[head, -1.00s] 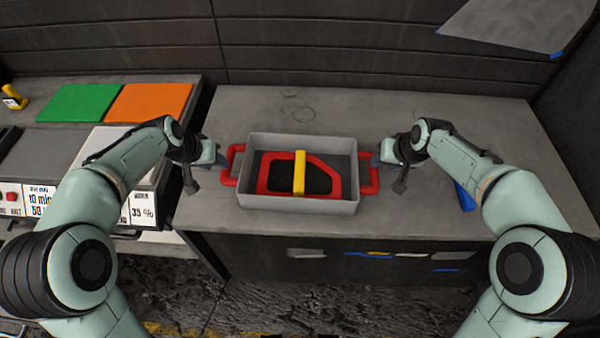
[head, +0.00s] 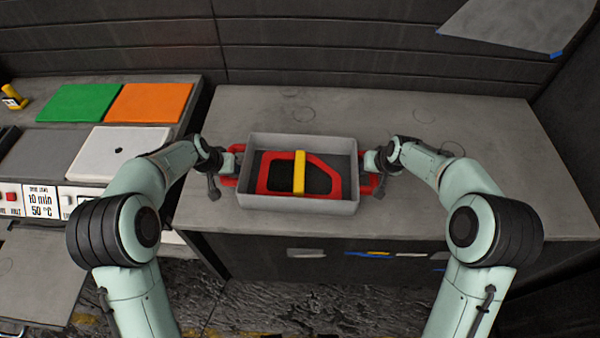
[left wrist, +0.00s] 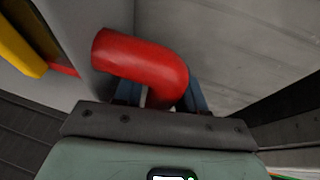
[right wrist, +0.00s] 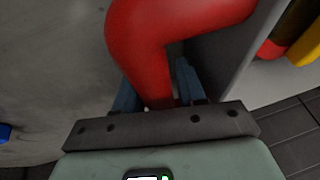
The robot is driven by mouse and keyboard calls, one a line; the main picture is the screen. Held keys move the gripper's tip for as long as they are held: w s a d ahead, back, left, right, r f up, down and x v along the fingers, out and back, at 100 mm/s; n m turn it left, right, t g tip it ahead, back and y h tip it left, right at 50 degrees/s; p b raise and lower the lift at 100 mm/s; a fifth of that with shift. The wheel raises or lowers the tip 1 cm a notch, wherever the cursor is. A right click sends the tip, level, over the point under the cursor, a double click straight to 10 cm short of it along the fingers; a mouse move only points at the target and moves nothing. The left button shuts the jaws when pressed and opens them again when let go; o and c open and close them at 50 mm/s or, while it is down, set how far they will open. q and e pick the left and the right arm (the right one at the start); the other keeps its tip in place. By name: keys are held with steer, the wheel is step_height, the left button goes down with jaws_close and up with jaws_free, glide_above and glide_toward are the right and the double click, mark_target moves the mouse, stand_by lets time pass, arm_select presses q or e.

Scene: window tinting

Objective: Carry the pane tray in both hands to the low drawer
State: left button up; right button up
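The pane tray (head: 352,207) is a grey open box with red side handles, resting on the bench. Inside lies a dark pane (head: 318,180) in a red frame with a yellow bar (head: 299,172) across it. My left gripper (head: 228,165) is at the tray's left handle; in the left wrist view the red handle (left wrist: 140,65) lies between its blue fingers, with a small gap on one side. My right gripper (head: 372,165) is at the right handle; in the right wrist view that handle (right wrist: 150,45) lies between its fingers. Both look open around the handles; the fingertips are partly hidden.
The grey bench (head: 420,115) has free room behind and right of the tray. A side table at left holds a green mat (head: 80,102), an orange mat (head: 150,102) and a white plate (head: 118,152). A grey sheet (head: 515,22) hangs at upper right.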

arm_select(q)
jaws_close()
arm_select(e)
jaws_close()
stand_by(0.9)
arm_select(q)
steer(key=shift+w+r, duration=0.15)
steer(key=shift+r, duration=0.1)
arm_select(e)
steer(key=shift+w+r, duration=0.15)
steer(key=shift+r, duration=0.1)
